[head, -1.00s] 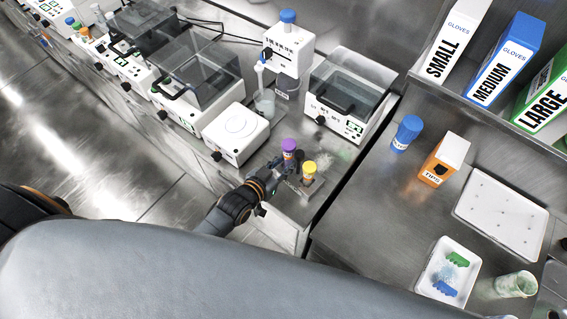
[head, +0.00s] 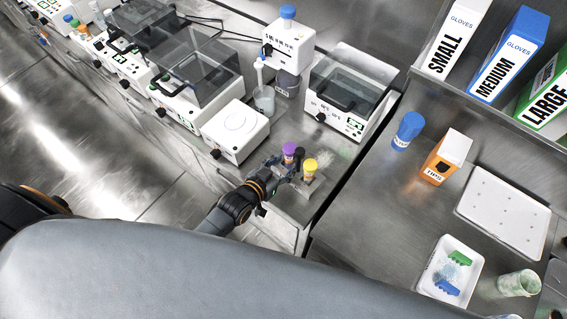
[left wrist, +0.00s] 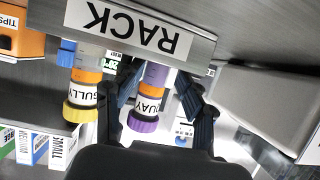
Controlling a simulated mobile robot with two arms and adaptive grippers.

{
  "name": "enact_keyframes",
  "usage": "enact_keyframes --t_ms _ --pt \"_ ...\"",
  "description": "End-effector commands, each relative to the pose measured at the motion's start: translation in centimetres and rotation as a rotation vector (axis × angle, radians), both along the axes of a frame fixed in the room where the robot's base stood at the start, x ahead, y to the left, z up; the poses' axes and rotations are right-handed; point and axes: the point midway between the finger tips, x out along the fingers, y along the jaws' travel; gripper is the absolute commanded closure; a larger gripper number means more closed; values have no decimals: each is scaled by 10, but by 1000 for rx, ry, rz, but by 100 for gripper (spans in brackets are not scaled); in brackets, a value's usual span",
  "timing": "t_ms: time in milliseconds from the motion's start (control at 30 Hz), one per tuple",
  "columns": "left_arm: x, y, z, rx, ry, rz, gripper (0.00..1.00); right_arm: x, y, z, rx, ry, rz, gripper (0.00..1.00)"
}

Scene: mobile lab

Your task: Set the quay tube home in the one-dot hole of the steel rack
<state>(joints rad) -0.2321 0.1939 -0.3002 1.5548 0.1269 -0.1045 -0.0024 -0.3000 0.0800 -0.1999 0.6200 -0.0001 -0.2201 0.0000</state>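The quay tube (left wrist: 151,78) has a purple cap and an orange part above a QUAY label. It stands at the steel rack (left wrist: 200,45), which shows upside down with its RACK sign in the left wrist view. The purple cap also shows in the head view (head: 289,149). My left gripper (left wrist: 158,88) has its fingers on either side of the quay tube, with a gap at the right finger. A yellow-capped GULLY tube (left wrist: 84,90) stands beside it in the rack. The hole dots and the tube's lower end are hidden. My right gripper is not in view.
A white plate device (head: 235,132) and a lidded machine (head: 347,95) stand behind the rack. A blue-capped container (head: 407,132), a tips box (head: 444,157) and a white tray (head: 503,215) are on the right bench. A dark upright shape (head: 299,157) is close to the purple cap.

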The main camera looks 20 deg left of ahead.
Motion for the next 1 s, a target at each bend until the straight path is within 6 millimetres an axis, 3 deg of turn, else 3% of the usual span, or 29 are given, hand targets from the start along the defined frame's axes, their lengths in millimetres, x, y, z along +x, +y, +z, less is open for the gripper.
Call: enact_keyframes --t_ms 333,800,1000 --pt "-11 3 -1 1 10 1 47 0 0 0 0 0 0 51" --pt "-89 28 37 0 4 -1 47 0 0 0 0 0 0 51" --pt "-104 33 46 0 1 0 47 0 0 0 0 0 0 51"
